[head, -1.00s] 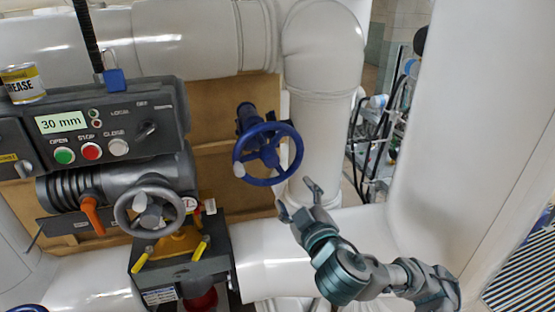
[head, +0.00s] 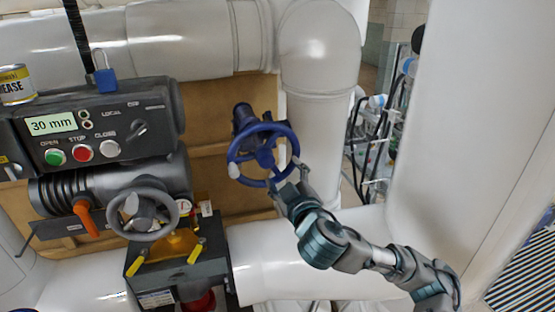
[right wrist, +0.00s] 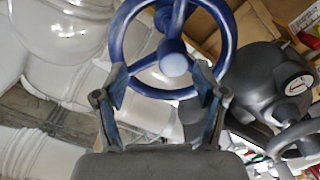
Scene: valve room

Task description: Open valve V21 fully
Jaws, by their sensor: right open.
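A blue handwheel (head: 265,157) with spokes stands on a blue stem in front of the brown panel. I can read no V21 tag on it. My right gripper (head: 288,178) is at the lower right of its rim in the head view. In the right wrist view the gripper (right wrist: 162,82) is open, and the near rim and hub of the blue handwheel (right wrist: 174,62) show between its fingers. I cannot tell whether the fingers touch the rim. A grey handwheel (head: 143,214) sits on the actuator at the left. My left gripper is not in view.
A control box (head: 95,130) reads 30 mm and has green, red and white buttons. A blue padlock (head: 105,79) and a grease tin (head: 16,85) are at its top. A white vertical pipe (head: 316,135) stands right behind the blue wheel. Another pipe (head: 275,258) runs below.

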